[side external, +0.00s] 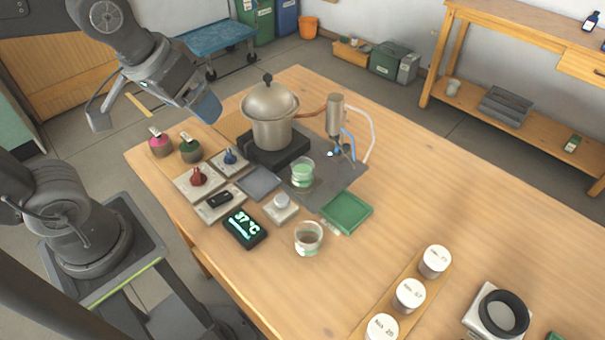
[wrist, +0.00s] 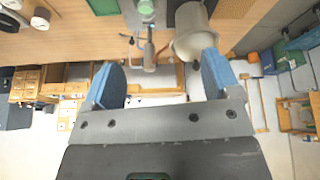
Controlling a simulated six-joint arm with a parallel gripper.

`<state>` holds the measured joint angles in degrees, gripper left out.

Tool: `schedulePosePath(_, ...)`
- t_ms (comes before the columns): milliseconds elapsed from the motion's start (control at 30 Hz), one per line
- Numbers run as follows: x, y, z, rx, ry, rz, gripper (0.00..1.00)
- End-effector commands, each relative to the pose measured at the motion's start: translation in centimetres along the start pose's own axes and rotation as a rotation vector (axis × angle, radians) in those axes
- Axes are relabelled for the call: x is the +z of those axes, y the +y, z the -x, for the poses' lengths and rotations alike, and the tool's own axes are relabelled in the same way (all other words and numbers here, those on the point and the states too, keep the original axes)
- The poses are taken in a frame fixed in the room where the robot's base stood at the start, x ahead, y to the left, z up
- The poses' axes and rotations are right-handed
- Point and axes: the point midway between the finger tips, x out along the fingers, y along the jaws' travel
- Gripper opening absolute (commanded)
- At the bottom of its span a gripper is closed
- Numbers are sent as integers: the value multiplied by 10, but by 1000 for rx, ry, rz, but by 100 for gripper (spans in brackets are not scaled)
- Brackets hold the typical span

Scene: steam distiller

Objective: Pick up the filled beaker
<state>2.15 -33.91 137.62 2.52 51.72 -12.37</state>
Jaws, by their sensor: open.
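A glass beaker with green contents (side external: 303,172) stands upright below the condenser outlet, right of the pot still. Its top shows at the upper edge of the wrist view (wrist: 146,8). A second glass beaker (side external: 308,238) stands nearer the table's front, with a brownish look inside; its fill is hard to tell. My gripper (side external: 204,104) is raised left of the pot still, well away from both beakers. In the wrist view my gripper (wrist: 162,82) has its blue fingers wide apart with nothing between them.
The metal pot still (side external: 272,125) stands between my gripper and the green beaker. The condenser (side external: 335,115) and its tubes rise behind that beaker. Switches, a green pad (side external: 346,212) and a temperature display (side external: 244,228) lie nearby. White-lidded jars (side external: 410,295) line the front right.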

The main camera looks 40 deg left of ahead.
Motion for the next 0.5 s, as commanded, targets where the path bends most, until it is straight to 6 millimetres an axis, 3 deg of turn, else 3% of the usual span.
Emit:
schedulePosePath(267, -59, 30, -56, -114, -121, 362, 83)
schedulePosePath(500, -89, 63, -132, -253, -155, 666, 83)
